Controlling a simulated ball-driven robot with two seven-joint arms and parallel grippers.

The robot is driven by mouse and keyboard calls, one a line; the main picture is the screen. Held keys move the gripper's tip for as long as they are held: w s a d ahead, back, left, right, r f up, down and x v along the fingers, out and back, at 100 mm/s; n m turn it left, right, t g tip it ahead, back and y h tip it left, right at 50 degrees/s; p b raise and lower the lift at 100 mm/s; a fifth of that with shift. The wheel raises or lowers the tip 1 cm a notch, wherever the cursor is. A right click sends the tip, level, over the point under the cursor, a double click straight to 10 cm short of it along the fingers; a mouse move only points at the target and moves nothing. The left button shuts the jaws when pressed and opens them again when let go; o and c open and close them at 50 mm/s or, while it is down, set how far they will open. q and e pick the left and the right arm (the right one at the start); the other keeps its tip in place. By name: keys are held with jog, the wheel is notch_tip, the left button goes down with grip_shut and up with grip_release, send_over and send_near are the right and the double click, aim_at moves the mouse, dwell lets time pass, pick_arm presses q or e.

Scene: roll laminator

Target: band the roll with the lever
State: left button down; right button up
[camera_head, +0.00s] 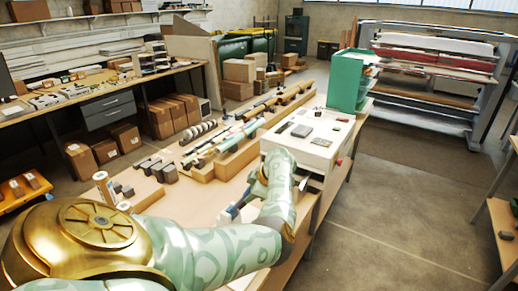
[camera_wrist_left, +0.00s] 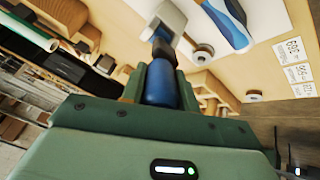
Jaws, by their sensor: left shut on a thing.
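My left gripper (camera_head: 250,191) is low over the near end of the table, in front of the white machine. In the left wrist view it is shut on a blue handle (camera_wrist_left: 160,83) with a dark neck and a pale grey head (camera_wrist_left: 168,18); I cannot tell for sure that this is the lever. Long rolls (camera_head: 226,141) lie on wooden supports behind the gripper. A green and white roll (camera_wrist_left: 28,32) shows at the upper left of the wrist view. I cannot tell which roll is to be banded. The right gripper is not in view.
The white machine (camera_head: 312,135) with a red button stands right of the gripper. A blue and grey tool (camera_wrist_left: 228,24) lies on a white sheet, near a small round piece (camera_wrist_left: 203,55) and label cards (camera_wrist_left: 292,50). A green holder (camera_head: 347,80) stands behind the machine. Open floor lies right.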

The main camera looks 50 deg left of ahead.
pick_arm(q)
jog(key=a+h, duration=0.1)
jog(key=s+a+r+p, duration=0.1)
jog(key=a+r+h+p, duration=0.1)
jog(key=a, duration=0.1)
jog(key=shift+s+a+r+t+h, duration=0.1)
jog(key=shift+s+r+t+h, duration=0.05)
jog(key=shift+r+t+h, duration=0.2)
jog(key=shift+s+a+r+t+h+b, duration=0.1)
jog(key=shift+s+a+t+h+b, duration=0.15)
jog(key=shift+a+h+b, duration=0.5)
jog(key=shift+s+a+f+t+h+b, duration=0.15)
jog(key=shift+s+a+h+b, duration=0.3)
jog(key=shift+a, duration=0.45)
jog(key=shift+s+a+r+t+h+b, duration=0.2)
jog(key=shift+a+h+b, duration=0.25)
jog(key=shift+a+b, duration=0.35)
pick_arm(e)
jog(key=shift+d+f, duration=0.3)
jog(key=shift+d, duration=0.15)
pick_arm(q)
jog(key=shift+a, duration=0.1)
jog(key=c, duration=1.1)
grip_release()
jog(key=shift+o, duration=0.2)
jog(key=shift+a, duration=0.1)
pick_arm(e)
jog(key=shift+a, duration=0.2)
